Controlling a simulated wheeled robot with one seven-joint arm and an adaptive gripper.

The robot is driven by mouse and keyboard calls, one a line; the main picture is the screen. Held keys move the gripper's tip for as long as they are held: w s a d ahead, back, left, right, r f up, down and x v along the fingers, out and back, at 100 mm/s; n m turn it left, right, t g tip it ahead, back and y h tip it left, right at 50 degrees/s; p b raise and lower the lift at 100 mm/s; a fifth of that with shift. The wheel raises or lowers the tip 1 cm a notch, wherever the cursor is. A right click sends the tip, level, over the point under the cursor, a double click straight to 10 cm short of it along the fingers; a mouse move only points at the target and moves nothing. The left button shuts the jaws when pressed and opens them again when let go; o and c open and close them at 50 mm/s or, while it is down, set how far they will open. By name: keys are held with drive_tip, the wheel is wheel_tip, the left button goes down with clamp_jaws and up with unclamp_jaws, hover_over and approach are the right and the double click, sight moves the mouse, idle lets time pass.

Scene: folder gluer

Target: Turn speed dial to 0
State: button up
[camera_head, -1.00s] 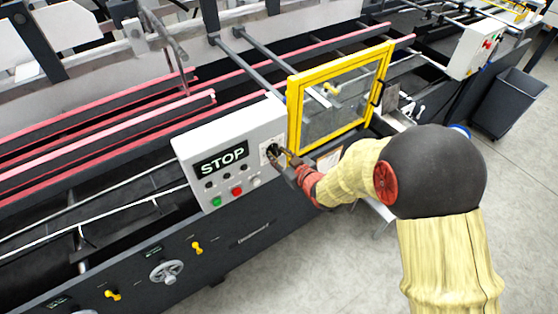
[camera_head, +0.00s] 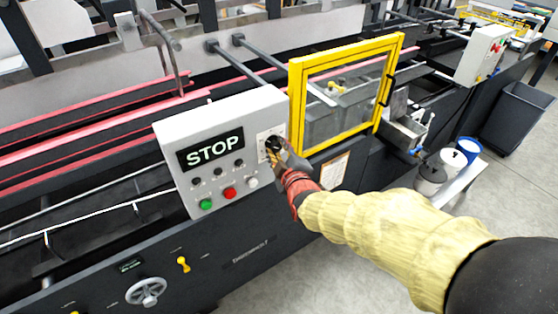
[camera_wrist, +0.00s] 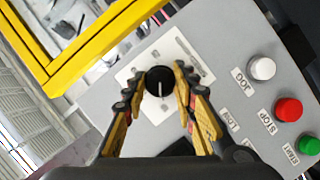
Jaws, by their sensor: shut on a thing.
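The black speed dial (camera_wrist: 159,82) sits on a white label plate on the grey control panel (camera_head: 170,133). In the wrist view its pale pointer line runs from its middle toward the picture's bottom. My gripper (camera_wrist: 157,84) is shut on the dial, with a fingertip on each side of it. In the head view my gripper (camera_head: 273,148) reaches the panel's right end and partly hides the dial (camera_head: 272,142). The scale marks on the label are too small to read. The panel's display (camera_head: 211,149) reads STOP.
Green (camera_head: 206,204), red (camera_head: 229,193) and white (camera_head: 252,182) buttons line the panel's lower edge, left of my gripper. A yellow-framed guard door (camera_head: 297,110) stands close to the right of the panel. White containers (camera_head: 453,160) stand farther right. Grey floor is open in front.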

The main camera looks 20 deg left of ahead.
drive_tip(key=n+b, duration=0.1)
drive_tip(key=n+t+b, duration=0.1)
drive_tip(key=n+b, duration=0.1)
drive_tip(key=shift+f, duration=0.3)
drive_tip(key=n+t+b, duration=0.1)
drive_tip(key=n+b, duration=0.2)
drive_tip(key=shift+f+t, duration=0.1)
drive_tip(key=shift+t, duration=0.3)
drive_tip(key=n+t+y+b, duration=0.1)
drive_tip(key=n+b, duration=0.3)
drive_tip(key=shift+n+y+b, duration=0.5)
drive_tip(key=shift+n+b, duration=0.35)
drive_tip(key=shift+n, duration=0.15)
drive_tip(key=o, duration=1.2)
drive_tip(key=shift+c, duration=0.2)
drive_tip(key=shift+s, duration=0.1)
drive_tip(key=v, duration=1.1)
drive_tip(key=shift+s+f, duration=0.25)
drive_tip(key=shift+s, duration=0.1)
